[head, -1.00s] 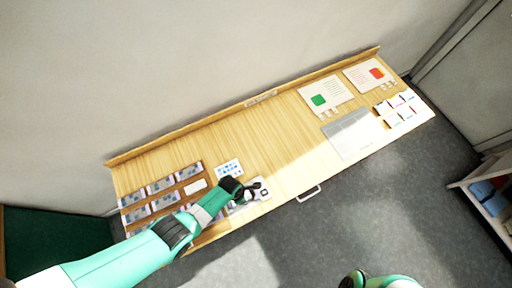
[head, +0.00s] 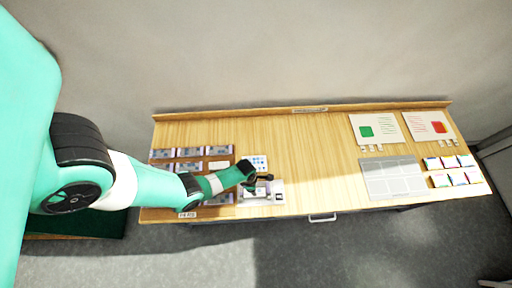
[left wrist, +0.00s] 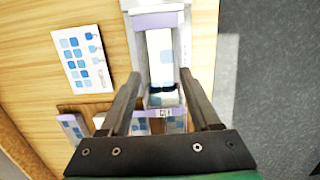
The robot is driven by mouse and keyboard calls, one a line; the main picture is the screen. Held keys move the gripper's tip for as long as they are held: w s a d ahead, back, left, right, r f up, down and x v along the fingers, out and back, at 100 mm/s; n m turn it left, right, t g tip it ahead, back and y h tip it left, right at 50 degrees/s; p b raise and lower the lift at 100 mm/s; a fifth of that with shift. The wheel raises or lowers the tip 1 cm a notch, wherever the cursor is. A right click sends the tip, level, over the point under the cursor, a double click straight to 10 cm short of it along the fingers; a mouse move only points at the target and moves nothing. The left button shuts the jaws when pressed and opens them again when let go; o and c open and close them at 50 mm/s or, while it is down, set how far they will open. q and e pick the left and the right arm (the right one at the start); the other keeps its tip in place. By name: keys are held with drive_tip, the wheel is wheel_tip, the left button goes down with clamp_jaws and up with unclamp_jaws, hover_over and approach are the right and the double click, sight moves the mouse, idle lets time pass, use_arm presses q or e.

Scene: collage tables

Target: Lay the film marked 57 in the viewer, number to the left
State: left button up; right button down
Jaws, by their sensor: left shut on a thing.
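My left gripper (head: 262,180) is low over the viewer (head: 278,187), a pale device at the table's front edge. In the left wrist view its two fingers (left wrist: 160,80) stand apart, shut on a film (left wrist: 166,113) that spans between them. The film has a lilac edge with a small dark mark, too small to read. The viewer shows beneath and beyond in that view, with a lilac-grey end (left wrist: 158,20) and a bright window. I cannot tell whether the film touches the viewer. My right gripper is not in view.
A wooden rack (head: 208,157) with several films lies left of the viewer. A blue-patterned card (head: 257,162) lies behind it. The mid-table is clear. A grey grid sheet (head: 393,178), two printed sheets (head: 375,128) and several small cards (head: 450,162) lie at the right.

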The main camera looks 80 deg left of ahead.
use_arm(q)
drive_tip(key=shift+f+b, duration=3.25)
drive_tip(key=shift+f, duration=0.2)
drive_tip(key=o, duration=1.4)
